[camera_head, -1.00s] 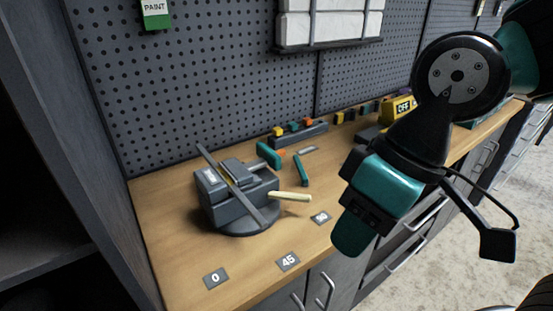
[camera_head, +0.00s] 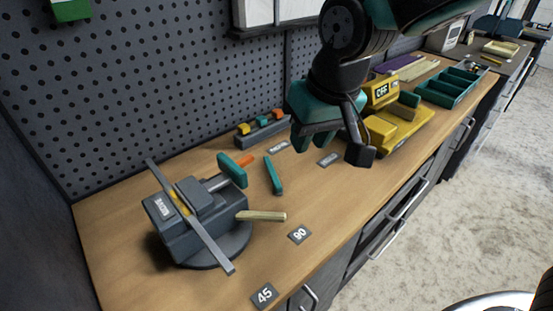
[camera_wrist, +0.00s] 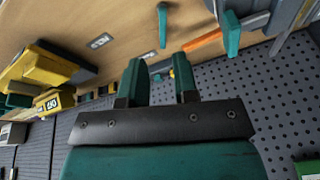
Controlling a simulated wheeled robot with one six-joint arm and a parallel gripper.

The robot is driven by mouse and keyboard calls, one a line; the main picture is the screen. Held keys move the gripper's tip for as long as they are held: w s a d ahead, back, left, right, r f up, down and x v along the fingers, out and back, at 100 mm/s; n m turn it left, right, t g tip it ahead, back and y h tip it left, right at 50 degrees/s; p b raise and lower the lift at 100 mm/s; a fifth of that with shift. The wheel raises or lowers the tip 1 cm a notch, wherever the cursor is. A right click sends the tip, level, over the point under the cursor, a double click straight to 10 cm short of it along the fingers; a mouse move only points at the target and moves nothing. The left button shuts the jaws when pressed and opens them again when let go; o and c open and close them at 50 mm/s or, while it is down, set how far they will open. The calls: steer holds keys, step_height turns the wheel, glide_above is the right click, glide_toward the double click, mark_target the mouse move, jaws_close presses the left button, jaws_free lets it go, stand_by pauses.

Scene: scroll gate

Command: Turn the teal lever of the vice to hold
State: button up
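The grey vice (camera_head: 200,220) stands on the wooden bench at the left in the head view. A teal block-shaped handle (camera_head: 232,170) sits at its right end; it also shows in the wrist view (camera_wrist: 231,34). A separate slim teal lever (camera_head: 273,175) lies just right of it and shows in the wrist view (camera_wrist: 162,25). Two small label plates lie beyond the lever, (camera_head: 278,147) and (camera_head: 329,159); their text is too small to read. My gripper (camera_head: 312,145) is above the bench, right of and apart from both teal parts. In the wrist view its fingers (camera_wrist: 158,68) are apart and empty.
Plates marked 45 (camera_head: 264,294) and 90 (camera_head: 299,235) lie near the front edge. A yellow machine marked OFF (camera_head: 395,130) stands right of my gripper. The pegboard (camera_head: 120,110) rises behind.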

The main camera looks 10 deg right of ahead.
steer(key=w+a+m+t+h, duration=0.1)
steer(key=w+a+t, duration=0.1)
steer(key=w+a, duration=0.3)
steer(key=p, duration=0.2)
glide_toward(270, 167)
steer(key=shift+m, duration=0.3)
steer(key=x, duration=0.8)
steer(key=shift+w+f, duration=0.15)
steer(key=shift+f, duration=0.2)
jaws_close()
